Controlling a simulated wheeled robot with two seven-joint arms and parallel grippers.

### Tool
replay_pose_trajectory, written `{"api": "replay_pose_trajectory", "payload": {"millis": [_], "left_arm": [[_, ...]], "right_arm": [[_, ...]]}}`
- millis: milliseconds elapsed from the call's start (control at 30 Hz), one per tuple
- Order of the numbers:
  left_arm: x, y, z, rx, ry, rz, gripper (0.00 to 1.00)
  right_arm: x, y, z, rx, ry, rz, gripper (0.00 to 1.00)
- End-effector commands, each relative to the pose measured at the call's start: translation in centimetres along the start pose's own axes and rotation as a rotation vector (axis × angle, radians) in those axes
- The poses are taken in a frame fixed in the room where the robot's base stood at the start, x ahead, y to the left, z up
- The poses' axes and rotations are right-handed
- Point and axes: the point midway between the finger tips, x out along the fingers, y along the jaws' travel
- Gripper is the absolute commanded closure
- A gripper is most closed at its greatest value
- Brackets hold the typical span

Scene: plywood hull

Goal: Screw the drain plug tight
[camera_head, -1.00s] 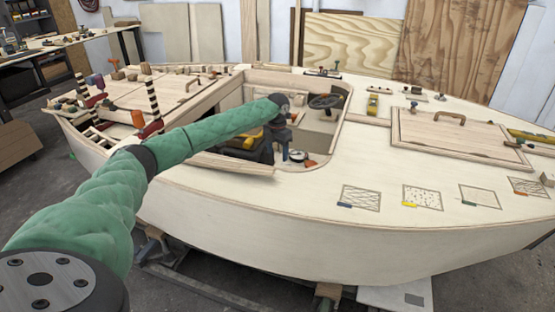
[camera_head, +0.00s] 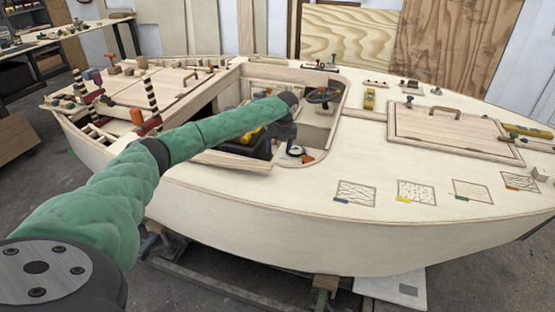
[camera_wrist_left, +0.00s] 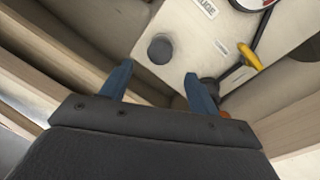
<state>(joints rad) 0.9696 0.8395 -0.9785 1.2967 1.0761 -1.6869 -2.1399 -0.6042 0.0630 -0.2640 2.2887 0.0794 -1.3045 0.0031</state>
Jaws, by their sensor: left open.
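A dark round knob (camera_wrist_left: 160,48), which looks like the drain plug, sits on a pale panel (camera_wrist_left: 185,25) in the left wrist view. My left gripper (camera_wrist_left: 158,70) is open, its two blue fingers on either side of the knob's line and short of it in the picture. Nothing is between the fingers, and I cannot tell the gap in depth. In the head view my left arm reaches over the hull's side, with the left gripper (camera_head: 281,146) down in the cockpit opening. The knob cannot be made out there. My right gripper is not in view.
The plywood hull (camera_head: 250,235) has a steering wheel (camera_head: 322,95) close to my left wrist. Wooden ribs flank the panel in the wrist view. A yellow-handled thing (camera_wrist_left: 250,56) lies right of the knob. A closed hatch (camera_head: 450,130) is on the right deck.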

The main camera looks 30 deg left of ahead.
Motion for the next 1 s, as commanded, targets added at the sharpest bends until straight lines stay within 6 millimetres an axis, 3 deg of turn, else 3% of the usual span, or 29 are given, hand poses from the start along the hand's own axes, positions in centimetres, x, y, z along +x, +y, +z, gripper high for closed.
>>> {"api": "replay_pose_trajectory", "payload": {"millis": [600, 800, 1000], "left_arm": [[-0.3, -2.3, -0.5, -1.098, -0.138, 0.155, 0.39], [-0.3, -2.7, -0.7, -1.329, -0.195, 0.167, 0.39], [0.1, -2.7, -0.7, -1.4, -0.214, 0.17, 0.39]], "right_arm": [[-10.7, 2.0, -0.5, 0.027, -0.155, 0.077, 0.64], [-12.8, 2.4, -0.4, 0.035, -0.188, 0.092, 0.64], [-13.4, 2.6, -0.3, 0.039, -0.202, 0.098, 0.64]]}}
